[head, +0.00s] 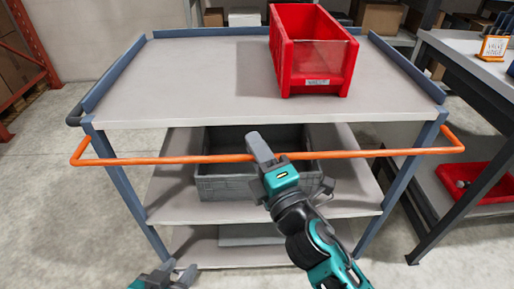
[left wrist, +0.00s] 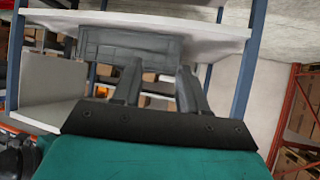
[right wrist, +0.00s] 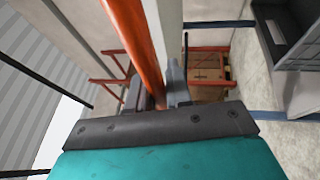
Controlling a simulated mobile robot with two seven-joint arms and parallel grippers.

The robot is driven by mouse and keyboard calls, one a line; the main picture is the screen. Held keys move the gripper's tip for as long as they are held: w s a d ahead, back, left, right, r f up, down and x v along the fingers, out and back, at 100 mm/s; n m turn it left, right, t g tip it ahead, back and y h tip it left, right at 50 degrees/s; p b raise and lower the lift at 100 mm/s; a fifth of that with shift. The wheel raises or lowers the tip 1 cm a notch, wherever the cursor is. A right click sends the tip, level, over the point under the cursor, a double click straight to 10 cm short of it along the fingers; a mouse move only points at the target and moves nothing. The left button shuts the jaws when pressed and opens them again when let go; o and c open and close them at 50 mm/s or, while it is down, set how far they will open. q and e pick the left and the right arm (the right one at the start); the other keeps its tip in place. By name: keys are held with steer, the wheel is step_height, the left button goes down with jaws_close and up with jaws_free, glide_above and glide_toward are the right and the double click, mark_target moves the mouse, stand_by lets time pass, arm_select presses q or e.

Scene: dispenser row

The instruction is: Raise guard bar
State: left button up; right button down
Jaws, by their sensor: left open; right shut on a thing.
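The orange guard bar (head: 380,153) runs across the front of the cart, below its top shelf, with bent ends at the two front posts. My right gripper (head: 262,150) is shut on the bar near its middle. In the right wrist view the bar (right wrist: 134,40) passes between the fingers (right wrist: 165,92). My left gripper (head: 174,272) is low at the bottom edge of the head view, open and empty, apart from the bar. In the left wrist view its fingers (left wrist: 158,85) stand apart, with the cart shelves beyond.
A red bin (head: 315,80) stands on the cart's top shelf (head: 190,75). A grey crate (head: 225,187) sits on the middle shelf behind the bar. A workbench (head: 470,65) with a red tray (head: 478,180) below it stands at the right. Floor at the left is clear.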

arm_select(q)
steer(key=shift+d+r, duration=0.1)
arm_select(e)
steer(key=shift+r, duration=0.1)
arm_select(q)
step_height(320, 180, up, 9)
steer(key=s+a+y+p, duration=0.1)
steer(key=a+p, duration=0.2)
steer(key=p, duration=1)
steer(key=shift+s, duration=0.2)
arm_select(e)
steer(key=shift+w+r+m+g+h, duration=0.2)
steer(key=shift+r+g, duration=0.15)
steer(key=shift+r, duration=0.2)
steer(key=shift+w+r+m+g+h, duration=0.2)
steer(key=shift+r+g, duration=0.1)
steer(key=shift+r, duration=0.2)
steer(key=shift+w+r+m+g+h, duration=0.2)
steer(key=shift+r+g, duration=0.15)
steer(key=shift+r, duration=0.2)
arm_select(q)
steer(key=shift+r+p, duration=0.15)
steer(key=shift+p, duration=0.15)
arm_select(e)
steer(key=shift+w+r, duration=0.1)
